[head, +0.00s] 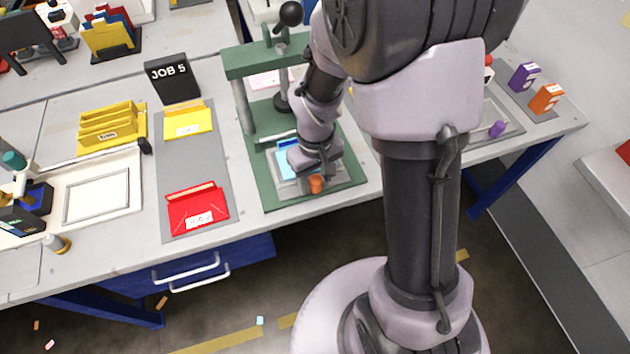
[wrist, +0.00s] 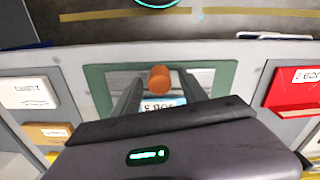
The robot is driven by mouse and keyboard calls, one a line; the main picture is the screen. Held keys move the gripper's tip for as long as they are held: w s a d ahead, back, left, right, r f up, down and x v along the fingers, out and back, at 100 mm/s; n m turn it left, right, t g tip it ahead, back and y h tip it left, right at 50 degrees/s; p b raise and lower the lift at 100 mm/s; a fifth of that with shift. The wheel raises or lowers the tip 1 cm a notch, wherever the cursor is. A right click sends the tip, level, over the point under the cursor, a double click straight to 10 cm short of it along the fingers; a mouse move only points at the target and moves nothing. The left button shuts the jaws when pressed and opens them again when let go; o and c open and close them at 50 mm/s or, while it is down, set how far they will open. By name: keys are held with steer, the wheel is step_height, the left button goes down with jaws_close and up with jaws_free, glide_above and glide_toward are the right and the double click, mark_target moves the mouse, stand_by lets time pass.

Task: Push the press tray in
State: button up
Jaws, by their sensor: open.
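The press tray (head: 287,189) is a light grey plate on the green base of the press (head: 262,65), pulled out toward the table's front edge. A light blue card (head: 285,147) lies on it, partly hidden by my arm. An orange knob (head: 316,184) stands at the tray's front; it also shows in the wrist view (wrist: 160,79). My gripper (head: 314,172) is low over the tray, next to the knob. In the wrist view my gripper (wrist: 159,88) is open, one finger on each side of the knob. I cannot tell whether a finger touches it.
A grey mat with a red folder (head: 198,208) and a yellow folder (head: 188,121) lies left of the press. A black JOB 5 sign (head: 172,78) stands behind. Purple (head: 524,77) and orange (head: 546,98) boxes stand at the right. The table's front edge is close.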

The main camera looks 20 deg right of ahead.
steer(key=shift+c, duration=0.4)
jaws_close()
stand_by(1.1)
